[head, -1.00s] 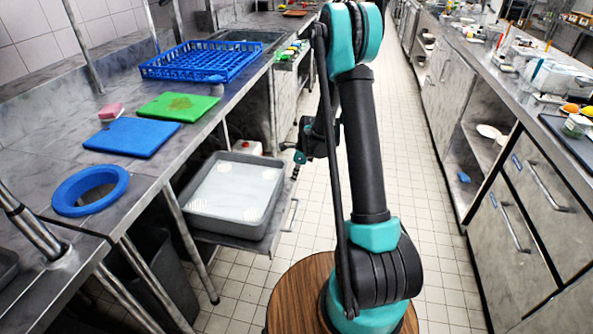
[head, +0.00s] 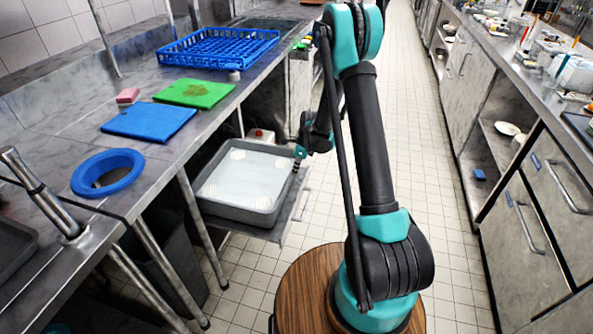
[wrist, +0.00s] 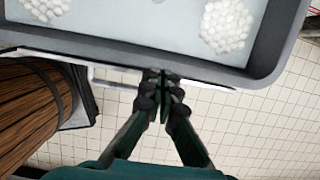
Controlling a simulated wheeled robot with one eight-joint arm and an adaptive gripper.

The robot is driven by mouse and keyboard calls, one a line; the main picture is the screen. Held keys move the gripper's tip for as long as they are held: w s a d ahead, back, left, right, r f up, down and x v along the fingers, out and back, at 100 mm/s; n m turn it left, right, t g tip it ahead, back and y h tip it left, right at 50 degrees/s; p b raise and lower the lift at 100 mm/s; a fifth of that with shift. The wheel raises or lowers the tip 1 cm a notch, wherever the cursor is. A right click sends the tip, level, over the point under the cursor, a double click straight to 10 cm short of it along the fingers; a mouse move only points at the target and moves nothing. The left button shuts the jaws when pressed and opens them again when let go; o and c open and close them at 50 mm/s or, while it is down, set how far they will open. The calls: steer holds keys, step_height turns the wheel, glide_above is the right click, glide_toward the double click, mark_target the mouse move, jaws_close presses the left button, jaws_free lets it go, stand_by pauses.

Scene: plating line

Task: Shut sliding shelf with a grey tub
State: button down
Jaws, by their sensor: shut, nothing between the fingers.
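The sliding shelf (head: 286,222) is pulled out from under the left counter into the aisle. A grey tub (head: 238,212) with a pale inside and several whitish clumps sits on it. A bar handle (head: 302,206) runs along the shelf's front. My gripper (head: 297,163) is shut and empty beside the tub's aisle-side rim. In the wrist view my gripper (wrist: 161,80) has its fingertips together at the shelf's front edge, just outside the tub's wall (wrist: 130,50). The handle (wrist: 106,82) shows partly to their left. I cannot tell whether the fingertips touch the shelf.
The left counter holds a blue ring (head: 107,172), a blue board (head: 150,121), a green board (head: 195,93) and a blue rack (head: 220,47). A grey bin (head: 178,265) stands below. Cabinets (head: 530,215) line the right side. The tiled aisle (head: 430,150) is clear.

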steer(key=w+a, duration=0.4)
steer(key=a, duration=0.9)
steer(key=w+a, duration=0.5)
steer(key=a, duration=0.8)
steer(key=shift+w, duration=0.25)
